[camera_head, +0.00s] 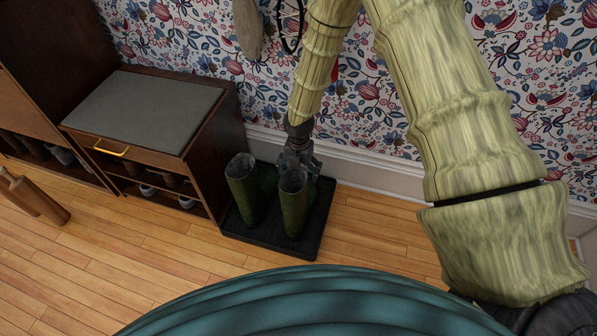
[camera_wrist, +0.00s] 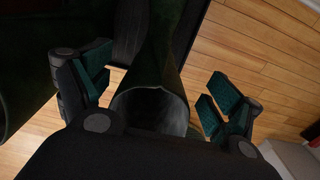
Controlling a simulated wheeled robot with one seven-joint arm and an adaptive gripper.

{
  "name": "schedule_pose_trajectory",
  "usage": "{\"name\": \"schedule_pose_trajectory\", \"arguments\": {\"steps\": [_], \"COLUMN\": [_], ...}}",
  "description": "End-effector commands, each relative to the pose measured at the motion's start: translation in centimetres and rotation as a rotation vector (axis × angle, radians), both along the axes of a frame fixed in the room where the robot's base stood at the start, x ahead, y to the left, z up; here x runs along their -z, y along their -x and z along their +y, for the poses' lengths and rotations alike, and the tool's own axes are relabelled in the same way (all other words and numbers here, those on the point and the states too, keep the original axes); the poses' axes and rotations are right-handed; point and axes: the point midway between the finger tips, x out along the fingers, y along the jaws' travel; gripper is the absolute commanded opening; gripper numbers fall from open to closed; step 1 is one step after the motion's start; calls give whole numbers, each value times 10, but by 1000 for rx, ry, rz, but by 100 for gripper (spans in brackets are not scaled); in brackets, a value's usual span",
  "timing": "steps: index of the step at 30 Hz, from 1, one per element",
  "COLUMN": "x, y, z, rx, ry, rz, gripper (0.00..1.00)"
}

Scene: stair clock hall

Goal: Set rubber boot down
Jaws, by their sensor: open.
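Two green rubber boots stand upright side by side on a black boot tray (camera_head: 265,239). The left boot is the left rubber boot (camera_head: 245,190), and the right rubber boot (camera_head: 293,201) is beside it. My gripper (camera_head: 297,160) is just above and behind the right boot's opening. In the wrist view my gripper (camera_wrist: 155,100) is open, with a finger on each side of a boot's grey-lined opening (camera_wrist: 150,108). The fingers look apart from that boot. Part of the other boot (camera_wrist: 25,70) shows at the left edge of the wrist view.
A dark wooden bench cabinet (camera_head: 150,110) with a grey top and shoes on its shelves stands left of the tray. The patterned wall (camera_head: 360,110) with a white baseboard is behind. The wooden floor (camera_head: 170,265) in front is clear. A wooden piece (camera_head: 35,200) lies at far left.

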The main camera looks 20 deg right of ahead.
Motion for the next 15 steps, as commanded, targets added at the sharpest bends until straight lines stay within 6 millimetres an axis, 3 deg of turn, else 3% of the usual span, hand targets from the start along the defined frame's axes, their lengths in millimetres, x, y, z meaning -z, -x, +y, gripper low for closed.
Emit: {"name": "schedule_pose_trajectory", "arguments": {"steps": [15], "x": [-89], "y": [0], "z": [0], "rx": [0], "ry": [-1], "rz": [-2], "gripper": [92]}}
